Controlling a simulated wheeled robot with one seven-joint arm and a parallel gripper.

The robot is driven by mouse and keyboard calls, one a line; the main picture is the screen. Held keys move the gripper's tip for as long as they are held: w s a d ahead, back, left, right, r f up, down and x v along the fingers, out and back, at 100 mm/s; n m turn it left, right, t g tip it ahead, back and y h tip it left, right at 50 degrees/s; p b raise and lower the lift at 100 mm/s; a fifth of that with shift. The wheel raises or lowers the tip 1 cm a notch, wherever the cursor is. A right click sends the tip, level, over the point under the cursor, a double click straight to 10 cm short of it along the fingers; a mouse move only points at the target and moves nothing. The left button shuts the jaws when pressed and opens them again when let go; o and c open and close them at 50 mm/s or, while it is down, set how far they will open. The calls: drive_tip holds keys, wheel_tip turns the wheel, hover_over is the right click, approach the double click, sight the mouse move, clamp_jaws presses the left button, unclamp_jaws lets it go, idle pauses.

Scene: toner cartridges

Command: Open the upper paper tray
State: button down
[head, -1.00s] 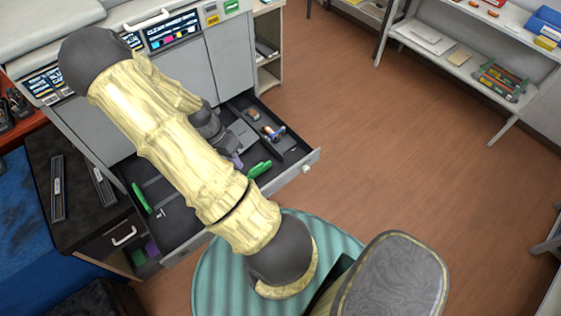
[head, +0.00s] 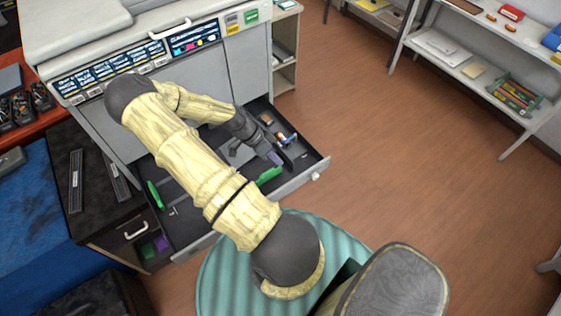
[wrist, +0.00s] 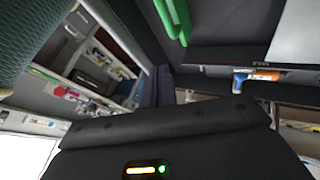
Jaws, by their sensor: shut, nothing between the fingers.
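The upper paper tray (head: 293,182) is pulled out of the large grey printer (head: 120,75) and stands open, its dark inside showing. It has a pale front panel with a round knob (head: 315,177) at the right end. Green guides (head: 268,175) are inside it, and one also shows in the wrist view (wrist: 172,18). My gripper (head: 276,158) is shut and empty, over the right part of the tray, close behind the front panel. Its purplish fingertips (wrist: 158,88) show in the wrist view. I cannot tell whether they touch the tray. My arm hides the tray's middle.
A small orange and blue item (head: 289,138) lies at the tray's right side. A dark cabinet (head: 90,190) stands left of the tray. A teal round surface (head: 335,235) is in front. White shelves (head: 480,65) stand at the far right, with clear wooden floor (head: 400,150) between.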

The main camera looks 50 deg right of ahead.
sight(291, 173)
drive_tip(key=p+x, duration=0.2)
drive_tip(key=x, duration=0.6)
drive_tip(key=shift+s+f+p, duration=0.2)
drive_tip(key=shift+f+p, duration=0.1)
drive_tip(key=shift+f, duration=0.05)
